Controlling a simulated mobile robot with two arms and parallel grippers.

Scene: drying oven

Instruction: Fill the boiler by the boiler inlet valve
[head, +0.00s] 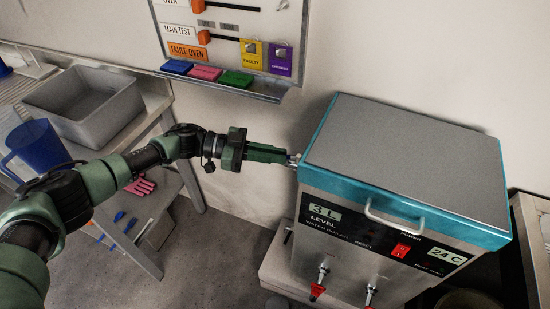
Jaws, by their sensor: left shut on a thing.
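The boiler (400,200) is a steel box with a grey lid and teal rim, standing right of centre. Its front panel shows a level label (324,211) reading 3 L and a temperature label (448,256) reading 24 C. My left gripper (292,158) reaches in from the left and is shut on a small metal part at the boiler's upper left side, where the boiler inlet valve appears to be. The fingers mostly hide this part. My right gripper is not in view.
A red power switch (401,250) and two taps (318,288) are on the boiler's front. A grey basin (85,102) and blue jug (38,152) stand at the left. A board (235,45) with sliders hangs on the wall above my left arm.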

